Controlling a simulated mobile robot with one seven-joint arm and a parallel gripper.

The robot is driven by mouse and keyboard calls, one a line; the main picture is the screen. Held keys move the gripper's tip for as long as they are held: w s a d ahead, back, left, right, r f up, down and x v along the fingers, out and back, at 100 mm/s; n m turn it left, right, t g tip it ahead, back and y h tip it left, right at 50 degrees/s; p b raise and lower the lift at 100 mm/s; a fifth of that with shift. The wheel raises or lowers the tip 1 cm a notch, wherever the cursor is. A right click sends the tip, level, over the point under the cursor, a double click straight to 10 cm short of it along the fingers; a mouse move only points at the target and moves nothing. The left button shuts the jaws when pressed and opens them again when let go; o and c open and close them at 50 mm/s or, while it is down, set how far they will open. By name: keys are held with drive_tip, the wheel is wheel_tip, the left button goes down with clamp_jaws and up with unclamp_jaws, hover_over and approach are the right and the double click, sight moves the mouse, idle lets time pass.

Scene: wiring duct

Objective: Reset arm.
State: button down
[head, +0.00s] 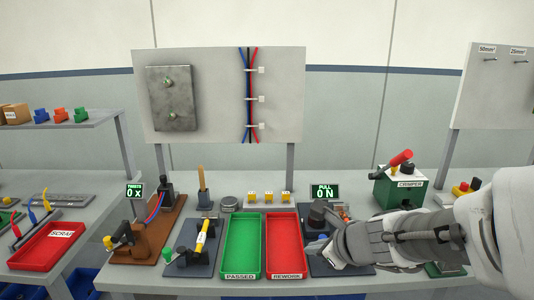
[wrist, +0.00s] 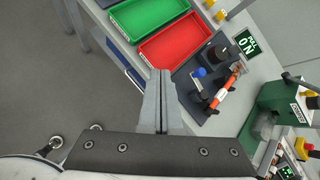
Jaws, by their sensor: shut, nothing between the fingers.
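My arm reaches in from the right in the head view. My gripper (head: 318,249) is over the front right part of the bench, beside the red REWORK tray (head: 270,275). In the wrist view my gripper (wrist: 163,73) has its two fingers pressed together with nothing between them. The dark pull-test fixture (wrist: 216,53) is just beyond and to the right of the fingertips, with an orange-banded piece (wrist: 222,90) lying on it. My gripper and forearm hide much of this fixture in the head view.
A green PASSED tray (head: 228,275) is left of the red tray. A green crimper (head: 392,187) with a red handle stands at the right. The PULL display (head: 324,191) reads 0 N. A brown fixture (head: 150,235) is at the left. Open floor (wrist: 50,70) lies before the bench.

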drive_tip(key=s+a+r+n+g+p, duration=0.1)
drive_tip(key=s+a+r+n, duration=0.15)
drive_tip(key=s+n, duration=0.35)
drive_tip(key=s+a+r+n+g+p, duration=0.1)
drive_tip(key=s+r+n, duration=0.25)
drive_tip(key=n, duration=0.45)
drive_tip(key=s+d+r+n+g+h+p, duration=0.1)
drive_tip(key=s+d+r+n+h, duration=0.2)
drive_tip(key=n, duration=0.9)
drive_tip(key=s+d, duration=0.3)
drive_tip(key=s, duration=0.2)
drive_tip(key=shift+r+h, duration=0.2)
drive_tip(key=shift+h, duration=0.1)
